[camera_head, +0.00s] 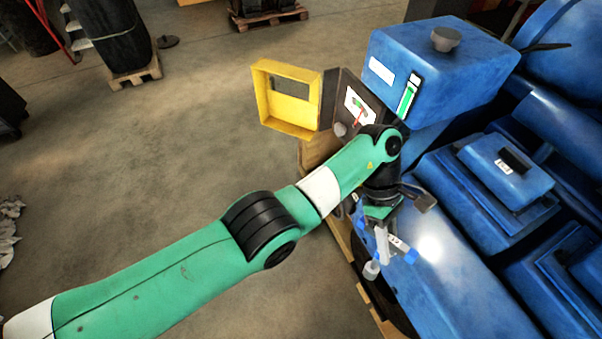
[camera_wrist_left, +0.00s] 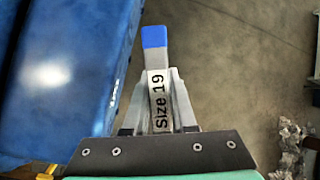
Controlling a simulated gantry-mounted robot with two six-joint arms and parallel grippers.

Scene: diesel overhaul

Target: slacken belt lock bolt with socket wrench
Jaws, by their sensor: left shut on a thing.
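My left gripper (camera_head: 384,232) is shut on the socket wrench (camera_head: 398,244), a grey tool with a blue handle end and a pale socket end hanging lower left. In the left wrist view the wrench handle (camera_wrist_left: 155,62) stands up between the fingers of the left gripper (camera_wrist_left: 158,100), with a white "Size 19" label and a blue tip. The gripper is over the near left edge of the blue engine (camera_head: 455,275). I cannot make out the belt lock bolt in either view. My right gripper is not in view.
A yellow cover (camera_head: 262,98) stands open beside a dark box with a gauge (camera_head: 358,106). A blue tank (camera_head: 425,65) with a green level strip is behind my wrist. Open concrete floor (camera_head: 190,150) lies left. Loaded pallets (camera_head: 135,77) stand farther back.

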